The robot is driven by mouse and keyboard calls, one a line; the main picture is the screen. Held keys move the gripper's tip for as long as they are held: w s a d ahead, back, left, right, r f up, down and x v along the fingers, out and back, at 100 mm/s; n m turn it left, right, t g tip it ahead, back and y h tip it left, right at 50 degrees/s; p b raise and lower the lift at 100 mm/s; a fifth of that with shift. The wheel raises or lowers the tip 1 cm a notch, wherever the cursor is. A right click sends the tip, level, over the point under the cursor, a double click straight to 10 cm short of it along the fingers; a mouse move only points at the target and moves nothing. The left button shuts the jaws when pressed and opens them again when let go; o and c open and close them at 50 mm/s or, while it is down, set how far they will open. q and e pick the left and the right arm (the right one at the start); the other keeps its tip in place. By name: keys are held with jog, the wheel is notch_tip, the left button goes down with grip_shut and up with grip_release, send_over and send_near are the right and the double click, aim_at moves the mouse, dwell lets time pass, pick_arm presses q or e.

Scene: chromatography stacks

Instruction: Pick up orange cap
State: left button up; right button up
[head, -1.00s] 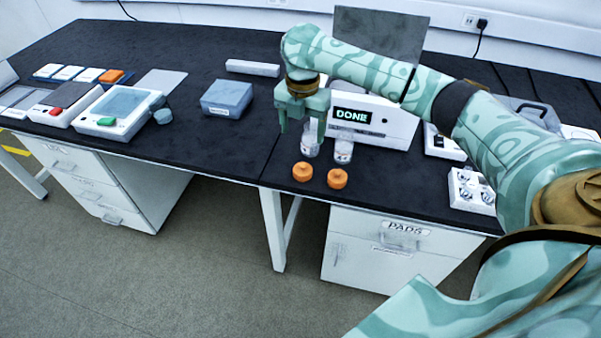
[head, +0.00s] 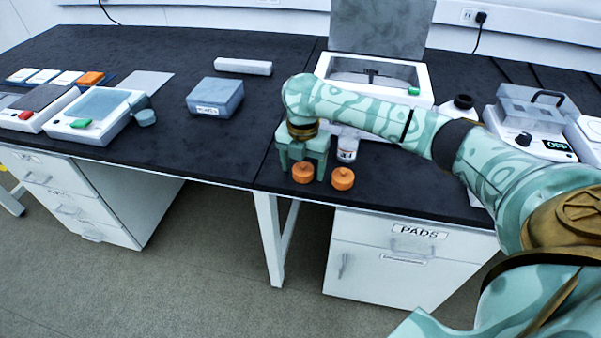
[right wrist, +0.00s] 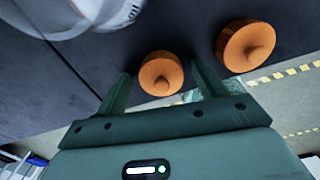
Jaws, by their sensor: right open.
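Two orange caps sit near the front edge of the black bench, the left cap (head: 303,173) and the right cap (head: 342,179). My right gripper (head: 302,172) points down over the left cap, its open fingers on either side of it. In the right wrist view the fingers (right wrist: 161,80) are apart and empty, with one orange cap (right wrist: 160,72) in line with the gap between them. The other cap (right wrist: 246,46) lies to the right, outside the fingers. I cannot tell whether the fingertips touch the near cap. My left gripper is not in view.
A clear vial (head: 347,149) stands just behind the caps, and glassware (right wrist: 95,12) shows in the right wrist view. A white instrument with its lid raised (head: 412,78) is behind my arm. A blue-grey box (head: 215,97) stands left.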

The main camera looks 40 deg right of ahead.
jog(key=shift+r, duration=0.2)
jog(key=c, duration=1)
